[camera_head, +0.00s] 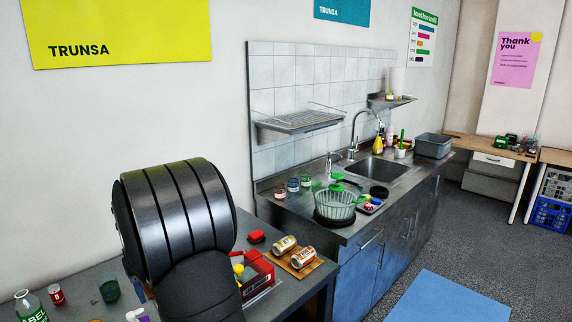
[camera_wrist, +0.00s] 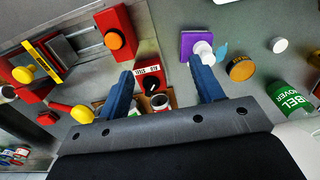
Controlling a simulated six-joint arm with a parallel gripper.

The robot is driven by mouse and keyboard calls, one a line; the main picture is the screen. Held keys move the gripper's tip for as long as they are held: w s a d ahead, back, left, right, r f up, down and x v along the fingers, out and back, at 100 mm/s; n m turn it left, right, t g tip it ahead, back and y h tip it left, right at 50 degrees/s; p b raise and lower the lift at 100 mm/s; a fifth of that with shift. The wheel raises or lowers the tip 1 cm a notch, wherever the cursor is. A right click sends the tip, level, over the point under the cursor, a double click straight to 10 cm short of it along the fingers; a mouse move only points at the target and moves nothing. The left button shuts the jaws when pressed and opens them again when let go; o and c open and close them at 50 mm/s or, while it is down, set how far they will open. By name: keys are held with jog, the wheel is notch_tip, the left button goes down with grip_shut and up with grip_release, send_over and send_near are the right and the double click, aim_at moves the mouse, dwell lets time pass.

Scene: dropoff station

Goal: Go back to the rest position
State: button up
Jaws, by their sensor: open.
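My gripper (camera_wrist: 161,68) shows in the wrist view as two blue fingers spread wide apart, with nothing held between them. Below and between the fingers are a red box with a black knob (camera_wrist: 147,72) and the round end of a can (camera_wrist: 160,102), both apart from the fingers as far as I can tell. A purple box with a white round part (camera_wrist: 188,45) lies just beyond the right fingertip. In the head view my dark arm covers part of the table, and my gripper is hidden there.
The grey table (camera_head: 75,275) carries a green bottle (camera_head: 30,308), a red can (camera_head: 56,294), a red tray (camera_head: 259,270) and two cans on a wooden board (camera_head: 300,270). A sink counter (camera_head: 345,232) with a basket (camera_head: 335,205) stands to the right. Wall shelves (camera_head: 300,122) stick out above it.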

jog(key=s+d+n, duration=0.1)
jog(key=s+d, duration=0.2)
jog(key=d, duration=0.6)
jog(key=s+d+n, duration=0.1)
jog(key=s+d, duration=0.3)
jog(key=d, duration=0.6)
jog(key=a+f, duration=0.2)
jog(key=a, duration=0.2)
jog(key=a+f, duration=0.5)
jog(key=a, duration=0.2)
jog(key=shift+a+f, duration=0.15)
jog(key=shift+a, duration=0.15)
jog(key=shift+a+f, duration=0.25)
jog(key=shift+f, duration=0.65)
